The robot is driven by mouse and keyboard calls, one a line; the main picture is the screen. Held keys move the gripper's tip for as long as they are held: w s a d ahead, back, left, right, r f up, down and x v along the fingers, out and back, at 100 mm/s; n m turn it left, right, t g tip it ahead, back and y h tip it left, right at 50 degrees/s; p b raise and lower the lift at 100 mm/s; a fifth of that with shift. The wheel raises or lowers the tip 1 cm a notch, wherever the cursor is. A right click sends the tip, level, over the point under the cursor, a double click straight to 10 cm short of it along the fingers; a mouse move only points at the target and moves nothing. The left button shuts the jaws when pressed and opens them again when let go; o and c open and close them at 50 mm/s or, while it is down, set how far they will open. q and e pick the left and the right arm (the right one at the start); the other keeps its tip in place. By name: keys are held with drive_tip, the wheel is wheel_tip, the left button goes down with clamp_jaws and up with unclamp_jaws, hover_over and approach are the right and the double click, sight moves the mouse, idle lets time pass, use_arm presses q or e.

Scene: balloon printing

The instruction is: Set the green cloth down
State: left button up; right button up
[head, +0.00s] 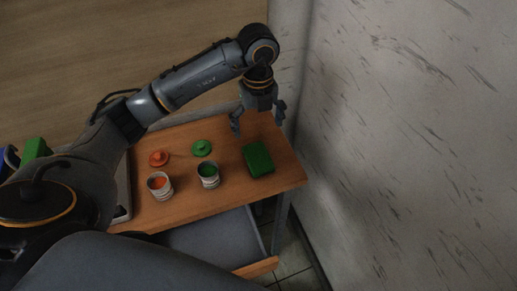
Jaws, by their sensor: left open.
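The green cloth (258,159) is a dark green folded block lying on the wooden table (205,213), near its right edge. My left gripper (258,129) is above the back right part of the table, with its fingers spread wide apart and nothing between them. In the picture it is just above the cloth and apart from it. My right gripper is not in view.
A cup of orange paint (160,190) and a cup of green paint (209,181) stand left of the cloth. An orange lid (158,158) and a green lid (202,148) lie behind them. A speckled wall (410,130) rises on the right. An open drawer (215,240) is below the tabletop.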

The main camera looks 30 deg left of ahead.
use_arm(q)
drive_tip(key=p, duration=0.1)
hover_over(258, 155)
drive_tip(key=f, duration=0.5)
drive_tip(key=shift+s+d, duration=0.15)
drive_tip(key=shift+s, duration=0.2)
drive_tip(key=shift+w+f+p, duration=0.2)
drive_tip(key=shift+f+p, duration=0.1)
drive_tip(key=shift+f, duration=0.65)
wheel_tip(258, 155, down, 4)
drive_tip(key=shift+r+p, duration=0.2)
drive_tip(key=shift+p, duration=0.7)
drive_tip(key=shift+w+f, duration=0.1)
drive_tip(key=shift+f, duration=0.5)
drive_tip(key=c, duration=0.9)
drive_tip(key=shift+c, duration=1.2)
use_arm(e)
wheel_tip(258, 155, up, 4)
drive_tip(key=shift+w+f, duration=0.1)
